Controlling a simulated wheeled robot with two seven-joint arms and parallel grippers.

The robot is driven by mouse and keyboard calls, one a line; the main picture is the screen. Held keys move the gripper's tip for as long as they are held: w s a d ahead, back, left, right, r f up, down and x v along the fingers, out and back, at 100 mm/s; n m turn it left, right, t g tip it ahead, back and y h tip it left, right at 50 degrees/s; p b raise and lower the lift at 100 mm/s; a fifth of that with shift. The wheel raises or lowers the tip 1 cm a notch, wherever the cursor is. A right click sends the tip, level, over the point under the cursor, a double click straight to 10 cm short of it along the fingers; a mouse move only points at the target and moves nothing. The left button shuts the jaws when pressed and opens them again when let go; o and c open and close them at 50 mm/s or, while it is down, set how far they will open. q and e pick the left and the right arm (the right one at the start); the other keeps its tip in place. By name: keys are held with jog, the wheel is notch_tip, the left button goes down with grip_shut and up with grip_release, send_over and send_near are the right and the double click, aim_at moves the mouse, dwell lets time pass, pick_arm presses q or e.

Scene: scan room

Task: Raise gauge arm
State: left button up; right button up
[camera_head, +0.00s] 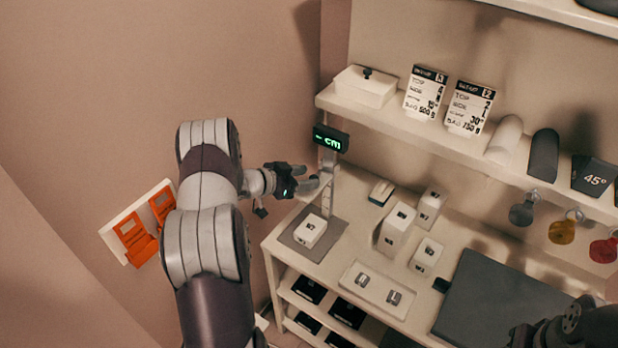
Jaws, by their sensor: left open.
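The height gauge stands at the left end of the white bench, with a light column (328,192) and a black display (331,138) showing green "- cm". Its grey base plate (325,247) carries a small white box (310,230). My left gripper (314,184) is open beside the column, above the white box. The light gauge arm is hard to separate from the gripper fingers; I cannot tell whether they touch. My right gripper (530,335) is partly in view at the bottom right, dark and cut off, its jaws unclear.
Several white boxes (397,228) stand right of the gauge, near a small tray (359,287) and a dark mat (500,297). A shelf (435,132) with sign cards (426,90) runs above. Orange holders (135,240) hang on the left wall.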

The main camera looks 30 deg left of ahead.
pick_arm(q)
jog(key=b+v, duration=0.2)
jog(key=v, duration=0.9)
